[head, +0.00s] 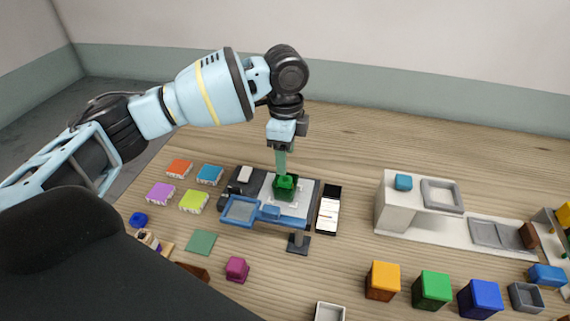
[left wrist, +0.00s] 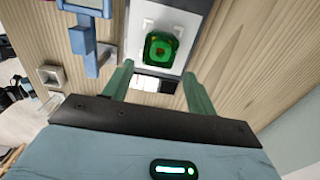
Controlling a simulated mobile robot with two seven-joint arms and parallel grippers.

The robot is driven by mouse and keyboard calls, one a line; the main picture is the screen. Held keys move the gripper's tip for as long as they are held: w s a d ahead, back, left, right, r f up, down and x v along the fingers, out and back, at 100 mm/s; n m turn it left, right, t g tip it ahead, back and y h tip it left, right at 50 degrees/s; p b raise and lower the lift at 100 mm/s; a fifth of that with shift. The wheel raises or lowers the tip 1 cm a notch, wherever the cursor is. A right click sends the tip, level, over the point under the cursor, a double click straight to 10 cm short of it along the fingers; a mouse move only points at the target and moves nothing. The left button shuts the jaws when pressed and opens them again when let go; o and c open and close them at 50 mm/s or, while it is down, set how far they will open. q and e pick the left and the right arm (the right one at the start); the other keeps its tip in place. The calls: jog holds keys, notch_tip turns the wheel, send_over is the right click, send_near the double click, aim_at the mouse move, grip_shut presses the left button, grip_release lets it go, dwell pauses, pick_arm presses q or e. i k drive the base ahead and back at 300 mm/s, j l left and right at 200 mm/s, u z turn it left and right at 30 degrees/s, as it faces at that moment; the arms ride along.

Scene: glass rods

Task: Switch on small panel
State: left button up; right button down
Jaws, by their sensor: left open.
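My left gripper (head: 281,170) points down with its green fingers apart, just above a dark green block (head: 286,187). In the left wrist view the block (left wrist: 161,49) has a bright green rim and lies beyond the open fingertips (left wrist: 158,72), with nothing between them. The block sits on a light grey plate of a dark device (head: 301,207). A small dark panel with white strips (head: 329,212) lies right of the device; part of it shows in the left wrist view (left wrist: 155,84). I cannot tell which part is its switch, or whether it is on.
A blue framed tray (head: 240,209) is at the device's front. Coloured tiles (head: 194,201) lie left. Orange (head: 382,282), green (head: 432,291) and blue (head: 480,299) blocks line the front. Bare wood lies behind the device.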

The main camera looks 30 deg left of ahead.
aim_at(245, 173)
jog(key=k, duration=1.5)
